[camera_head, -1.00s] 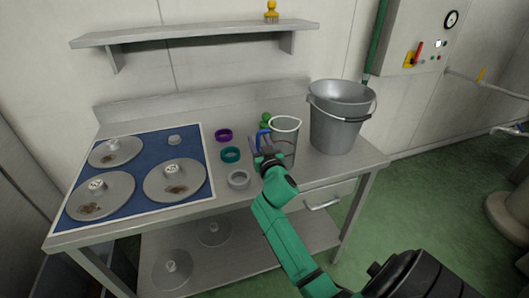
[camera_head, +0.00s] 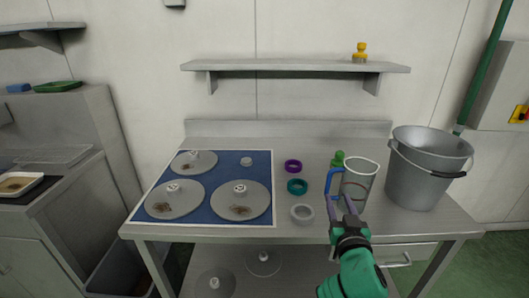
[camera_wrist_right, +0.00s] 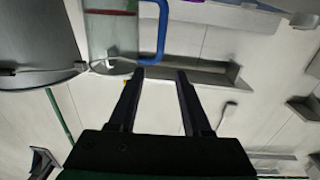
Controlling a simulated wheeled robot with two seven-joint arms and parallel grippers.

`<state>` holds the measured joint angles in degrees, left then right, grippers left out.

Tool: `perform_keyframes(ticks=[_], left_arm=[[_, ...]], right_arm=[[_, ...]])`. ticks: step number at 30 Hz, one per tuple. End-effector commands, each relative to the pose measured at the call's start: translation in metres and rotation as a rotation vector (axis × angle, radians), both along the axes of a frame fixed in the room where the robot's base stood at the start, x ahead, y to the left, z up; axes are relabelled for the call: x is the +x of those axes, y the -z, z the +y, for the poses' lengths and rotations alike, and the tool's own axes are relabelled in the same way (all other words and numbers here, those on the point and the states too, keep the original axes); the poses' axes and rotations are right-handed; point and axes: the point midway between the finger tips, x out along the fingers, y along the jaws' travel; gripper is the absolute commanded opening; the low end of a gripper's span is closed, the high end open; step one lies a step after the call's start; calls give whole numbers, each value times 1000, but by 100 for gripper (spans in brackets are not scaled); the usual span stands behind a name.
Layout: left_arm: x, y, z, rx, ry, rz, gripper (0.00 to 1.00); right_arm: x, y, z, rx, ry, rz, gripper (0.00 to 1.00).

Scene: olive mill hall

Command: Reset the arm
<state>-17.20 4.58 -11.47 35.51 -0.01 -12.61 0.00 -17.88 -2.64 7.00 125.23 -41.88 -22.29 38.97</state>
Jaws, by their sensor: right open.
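My right gripper (camera_head: 342,210) is open and empty over the worktop's front part, in front of a clear jug (camera_head: 358,184) with a blue handle (camera_head: 333,184). In the right wrist view, the open fingers (camera_wrist_right: 160,75) point towards the blue handle (camera_wrist_right: 160,35), which shows just past the fingertips beside the jug (camera_wrist_right: 110,35). Nothing shows between the fingers. I cannot tell whether the fingertips touch the jug or handle. My left gripper is not in view.
A grey bucket (camera_head: 425,175) stands right of the jug. A green object (camera_head: 338,160) is behind it. Purple (camera_head: 293,166), teal (camera_head: 297,187) and grey (camera_head: 302,213) rings lie left. Lidded discs sit on a blue mat (camera_head: 220,165). A shelf (camera_head: 290,66) hangs above.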

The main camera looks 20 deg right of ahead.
Motion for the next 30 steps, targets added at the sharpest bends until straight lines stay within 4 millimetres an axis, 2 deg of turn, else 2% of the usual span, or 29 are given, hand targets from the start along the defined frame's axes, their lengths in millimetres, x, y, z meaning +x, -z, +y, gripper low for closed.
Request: perform_keyframes(ticks=[2,4,5,8,9,12,15,18,22,30], left_arm=[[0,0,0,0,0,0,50],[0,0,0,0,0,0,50],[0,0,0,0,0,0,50],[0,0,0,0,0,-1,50],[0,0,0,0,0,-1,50],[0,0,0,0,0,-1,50],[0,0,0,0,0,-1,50],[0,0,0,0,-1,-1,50],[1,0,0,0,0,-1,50],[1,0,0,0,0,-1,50]], right_arm=[[0,2,0,2,2,9,49],[-4,15,-1,18,12,67,49],[-8,24,0,29,18,112,49],[-27,73,9,78,11,349,49],[-38,95,17,97,-10,461,49],[-67,137,42,122,-91,701,49],[-96,167,67,131,-187,898,49],[-127,188,90,128,-297,1069,49],[-170,206,119,115,-456,1269,49],[-162,311,121,122,-459,1325,49]])
